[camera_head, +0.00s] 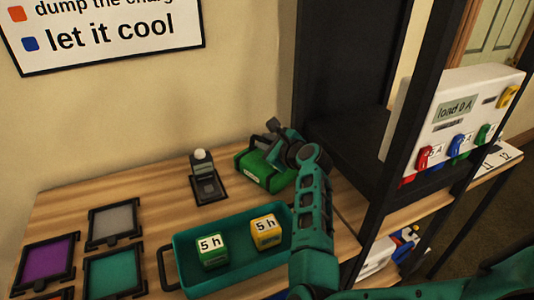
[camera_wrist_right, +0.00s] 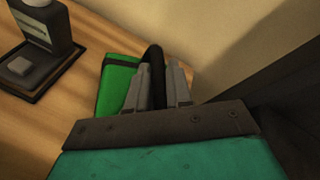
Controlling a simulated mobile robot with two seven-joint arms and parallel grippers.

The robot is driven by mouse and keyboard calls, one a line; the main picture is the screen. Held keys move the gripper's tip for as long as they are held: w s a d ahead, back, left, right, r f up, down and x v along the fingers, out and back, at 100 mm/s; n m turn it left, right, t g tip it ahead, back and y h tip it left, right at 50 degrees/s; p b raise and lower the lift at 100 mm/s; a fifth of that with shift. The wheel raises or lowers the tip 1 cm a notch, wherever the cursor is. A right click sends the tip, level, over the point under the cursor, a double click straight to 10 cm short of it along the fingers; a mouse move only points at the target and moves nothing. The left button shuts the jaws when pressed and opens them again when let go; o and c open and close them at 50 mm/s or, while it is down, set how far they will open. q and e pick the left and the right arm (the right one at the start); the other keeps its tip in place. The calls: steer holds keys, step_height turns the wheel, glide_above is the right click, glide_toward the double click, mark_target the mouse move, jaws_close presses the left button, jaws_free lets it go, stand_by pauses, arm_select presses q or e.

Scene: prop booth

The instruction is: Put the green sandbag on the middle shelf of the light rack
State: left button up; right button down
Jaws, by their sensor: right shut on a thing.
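The green sandbag (camera_head: 252,166) is a green block with a dark handle and a pale label, at the back of the wooden table. It also shows in the right wrist view (camera_wrist_right: 115,84). My right gripper (camera_head: 274,137) is shut on its dark handle; in the wrist view the fingers (camera_wrist_right: 156,86) close around the handle. The bag appears to be on or just above the tabletop; I cannot tell which. A dark rack with black uprights (camera_head: 412,75) stands at the right. My arm partly hides it, and its shelves are hard to tell apart. My left gripper is not in view.
A teal tray (camera_head: 180,248) with a green block (camera_head: 211,251) and a yellow block (camera_head: 266,232) stands in front of the bag. A small dark stand (camera_head: 207,186) is to its left. Several framed colour panels (camera_head: 115,223) lie farther left. A white load box (camera_head: 465,105) is at right.

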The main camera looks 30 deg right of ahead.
step_height(320, 180, up, 20)
steer(key=shift+r, duration=0.25)
